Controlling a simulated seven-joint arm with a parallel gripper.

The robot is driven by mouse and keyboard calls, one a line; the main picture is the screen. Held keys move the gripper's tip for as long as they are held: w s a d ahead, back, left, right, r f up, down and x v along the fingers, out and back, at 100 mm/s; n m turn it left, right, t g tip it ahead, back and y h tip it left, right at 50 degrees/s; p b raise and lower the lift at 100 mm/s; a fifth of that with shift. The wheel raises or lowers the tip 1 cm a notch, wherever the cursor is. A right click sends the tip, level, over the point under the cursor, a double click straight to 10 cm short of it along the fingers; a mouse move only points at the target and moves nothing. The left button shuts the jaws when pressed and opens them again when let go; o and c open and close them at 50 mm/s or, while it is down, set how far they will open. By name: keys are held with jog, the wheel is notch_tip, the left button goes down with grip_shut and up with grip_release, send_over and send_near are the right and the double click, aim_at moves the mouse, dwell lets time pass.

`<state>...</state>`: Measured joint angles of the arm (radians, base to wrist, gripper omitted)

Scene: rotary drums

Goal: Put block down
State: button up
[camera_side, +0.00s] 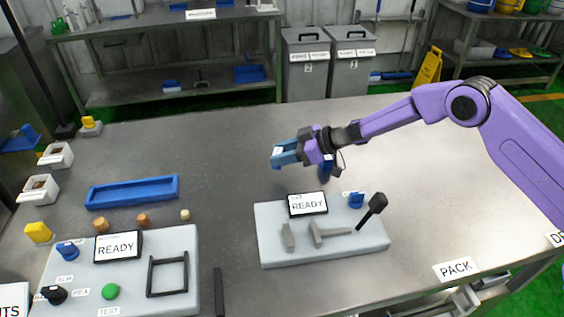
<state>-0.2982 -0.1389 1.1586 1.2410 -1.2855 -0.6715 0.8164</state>
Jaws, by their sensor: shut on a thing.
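My gripper (280,154), with blue fingers on a purple hand, is held above the middle of the steel table. It points left, behind the right-hand grey console. Its fingers are closed on a small block, of which only a pale patch (277,151) seems to show between the fingertips. The fingers hide the rest, so its shape and colour cannot be told. The fingers appear to be clear of the table (232,160).
The right-hand console (290,253) bears a READY screen (308,204), levers and a black-knobbed handle (372,211). A left-hand console (75,285) has knobs and a frame. A blue tray (132,191), small pegs and a yellow block (38,232) lie left. The table's back middle is clear.

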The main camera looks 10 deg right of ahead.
jog(key=shift+w+a+f, duration=0.1)
jog(key=shift+w+f, duration=0.05)
jog(key=shift+f, duration=1.55)
jog(key=shift+f, duration=0.2)
jog(key=o, duration=1.1)
jog(key=shift+r, duration=0.1)
jog(key=shift+r, duration=0.15)
jog(key=v, duration=1.2)
